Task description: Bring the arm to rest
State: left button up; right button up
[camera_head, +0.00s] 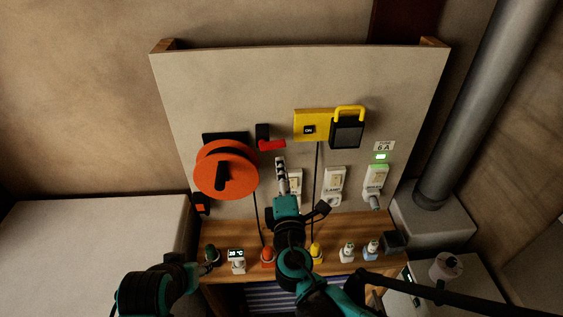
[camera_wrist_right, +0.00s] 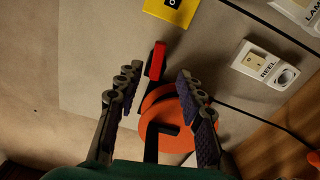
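My right gripper (camera_head: 281,165) is raised in front of the middle of the upright panel (camera_head: 230,80), below the red lever (camera_head: 271,144). In the right wrist view my right gripper (camera_wrist_right: 153,88) has its two fingers spread apart, with nothing held between them. The red lever (camera_wrist_right: 155,60) and the orange reel (camera_wrist_right: 165,125) show behind the gap. My left arm comes in at the lower left. My left gripper (camera_head: 203,264) is small and dark near the green plug (camera_head: 211,252); its fingers cannot be made out.
The orange reel (camera_head: 225,170) is on the panel's left. A yellow switch plate (camera_head: 309,120) and a black box with a yellow hoop (camera_head: 346,133) are upper right. White sockets (camera_head: 335,180) sit lower. Several plugs stand on the wooden shelf (camera_head: 330,228). A grey pipe (camera_head: 480,110) rises at right.

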jog(key=shift+s, duration=0.25)
jog(key=s+d+f+m+g+h+b, duration=0.2)
jog(key=d+f+m+g, duration=0.1)
jog(key=d+f+m, duration=0.3)
jog(key=s+d+f+m+g+h+b, duration=0.2)
jog(key=d+f+m+b, duration=0.15)
jog(key=d, duration=0.35)
jog(key=s+f+m+g+y+b, duration=0.4)
jog(key=s+f+m+g, duration=0.2)
jog(key=s+f+m, duration=0.4)
jog(key=shift+s+f, duration=1.05)
jog(key=shift+f, duration=0.15)
jog(key=shift+d, duration=0.1)
